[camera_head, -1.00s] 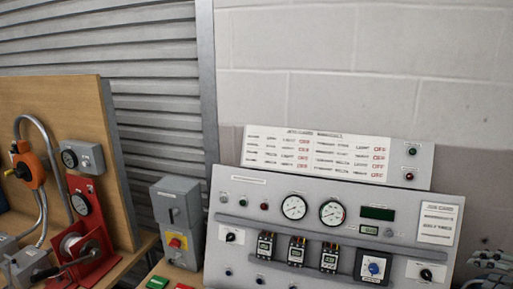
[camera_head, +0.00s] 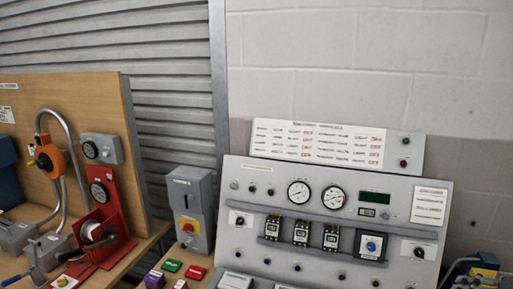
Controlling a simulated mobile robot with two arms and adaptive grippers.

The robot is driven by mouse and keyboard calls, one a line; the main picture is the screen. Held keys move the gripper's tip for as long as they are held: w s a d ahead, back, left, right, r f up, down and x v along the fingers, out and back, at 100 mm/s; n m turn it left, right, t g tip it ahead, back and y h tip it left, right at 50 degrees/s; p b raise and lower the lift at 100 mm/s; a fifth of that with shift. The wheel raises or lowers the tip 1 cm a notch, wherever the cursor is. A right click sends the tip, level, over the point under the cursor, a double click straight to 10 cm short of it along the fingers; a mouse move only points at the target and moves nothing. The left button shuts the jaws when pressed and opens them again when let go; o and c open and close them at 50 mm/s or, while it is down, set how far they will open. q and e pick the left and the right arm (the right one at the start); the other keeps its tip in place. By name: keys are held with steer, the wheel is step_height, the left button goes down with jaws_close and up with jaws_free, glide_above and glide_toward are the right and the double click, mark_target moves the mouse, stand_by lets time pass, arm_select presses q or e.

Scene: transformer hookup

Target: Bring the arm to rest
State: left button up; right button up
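Neither of my arms nor grippers shows in the head view. The grey control panel (camera_head: 292,237) stands right of centre, with two round gauges, a green display (camera_head: 374,197), several small modules on a rail and a blue knob (camera_head: 371,246). A white board (camera_head: 345,150) with rows of red text stands behind its top edge.
A wooden panel (camera_head: 85,103) at the left carries an orange device (camera_head: 50,160). A red stand with a reel (camera_head: 104,222) is before it. Small green (camera_head: 171,266), red (camera_head: 196,272) and purple (camera_head: 154,279) blocks lie at the bottom. A ribbed shutter and block wall close off the back.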

steer(key=s+a+f+n+g, duration=0.2)
steer(key=s+a+f+n, duration=0.1)
steer(key=s+a+f, duration=0.4)
steer(key=s+a+f+n+g, duration=0.2)
steer(key=s+a+f+n, duration=0.15)
steer(key=a+f, duration=0.55)
steer(key=s+a+n+g+h, duration=0.1)
steer(key=s+a+n, duration=0.4)
steer(key=s+a, duration=1)
step_height(320, 180, down, 31)
steer(key=g+b, duration=0.2)
steer(key=b, duration=0.4)
arm_select(q)
step_height(320, 180, down, 12)
steer(key=b, duration=0.6)
steer(key=shift+s+f, duration=0.15)
arm_select(e)
steer(key=s+d+f, duration=0.1)
steer(key=s+f, duration=0.7)
steer(key=f, duration=0.4)
steer(key=s+d+f+g, duration=0.1)
steer(key=s+f, duration=0.8)
steer(key=f, duration=0.3)
steer(key=shift+s+d+h, duration=0.2)
steer(key=shift+d+h, duration=0.05)
steer(key=shift+h, duration=0.15)
